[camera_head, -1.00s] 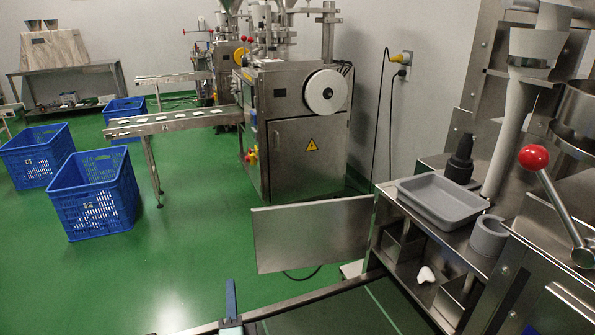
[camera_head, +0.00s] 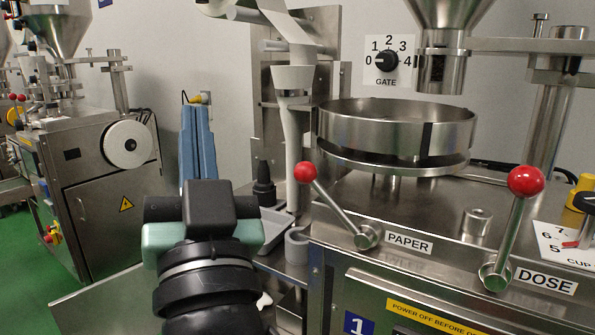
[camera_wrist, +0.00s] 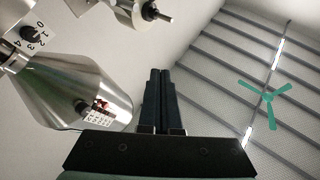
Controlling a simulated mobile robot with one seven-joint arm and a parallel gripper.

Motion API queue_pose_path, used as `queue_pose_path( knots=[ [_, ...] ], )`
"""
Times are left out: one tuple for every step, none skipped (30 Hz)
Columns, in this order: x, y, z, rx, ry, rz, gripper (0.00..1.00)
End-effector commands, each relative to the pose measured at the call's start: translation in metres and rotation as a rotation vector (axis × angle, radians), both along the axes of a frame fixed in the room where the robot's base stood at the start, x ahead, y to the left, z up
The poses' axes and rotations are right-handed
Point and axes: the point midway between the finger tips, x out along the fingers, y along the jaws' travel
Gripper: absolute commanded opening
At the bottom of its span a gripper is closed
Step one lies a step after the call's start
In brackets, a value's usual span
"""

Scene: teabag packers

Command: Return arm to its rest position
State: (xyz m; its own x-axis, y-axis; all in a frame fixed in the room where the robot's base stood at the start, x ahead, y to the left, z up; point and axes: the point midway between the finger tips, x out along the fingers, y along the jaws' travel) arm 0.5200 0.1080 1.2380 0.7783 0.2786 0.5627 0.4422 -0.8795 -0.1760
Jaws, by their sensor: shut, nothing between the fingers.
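My gripper (camera_head: 196,112) stands upright at the left of the middle in the head view. Its two long blue fingers point up and lie side by side, with nothing between them. My dark wrist and arm links show below it. In the wrist view my gripper (camera_wrist: 160,72) also shows its fingers closed together, pointing up the picture at the ceiling. The fingers appear apart from everything around them.
A packing machine with a PAPER lever (camera_head: 337,204), a DOSE lever (camera_head: 512,232) and a round steel pan (camera_head: 395,132) fills the right. A grey tray (camera_head: 270,230) is partly hidden behind my arm. A steel hopper (camera_wrist: 75,85) is left of my fingers in the wrist view.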

Motion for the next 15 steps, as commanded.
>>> queue_pose_path(
  knots=[
    [-0.018,-0.029,0.028,-0.034,-0.075,-0.113,0.0],
    [-0.028,-0.045,0.042,-0.055,-0.112,-0.182,0.0],
    [-0.043,-0.066,0.059,-0.079,-0.158,-0.273,0.0],
    [-0.056,-0.081,0.07,-0.095,-0.19,-0.343,0.0],
    [-0.07,-0.096,0.081,-0.11,-0.222,-0.415,0.0],
    [-0.089,-0.116,0.095,-0.126,-0.261,-0.509,0.0],
    [-0.085,-0.113,0.115,-0.13,-0.252,-0.503,0.0],
    [-0.082,-0.111,0.128,-0.13,-0.245,-0.493,0.0],
    [-0.081,-0.11,0.14,-0.129,-0.243,-0.49,0.0],
    [-0.081,-0.11,0.15,-0.129,-0.243,-0.489,0.0],
    [-0.081,-0.11,0.159,-0.129,-0.243,-0.488,0.0],
    [-0.081,-0.11,0.171,-0.129,-0.242,-0.488,0.0],
    [-0.081,-0.109,0.18,-0.128,-0.242,-0.486,0.0],
    [-0.081,-0.109,0.189,-0.128,-0.242,-0.486,0.0],
    [-0.081,-0.109,0.201,-0.128,-0.242,-0.485,0.0]
  ],
)
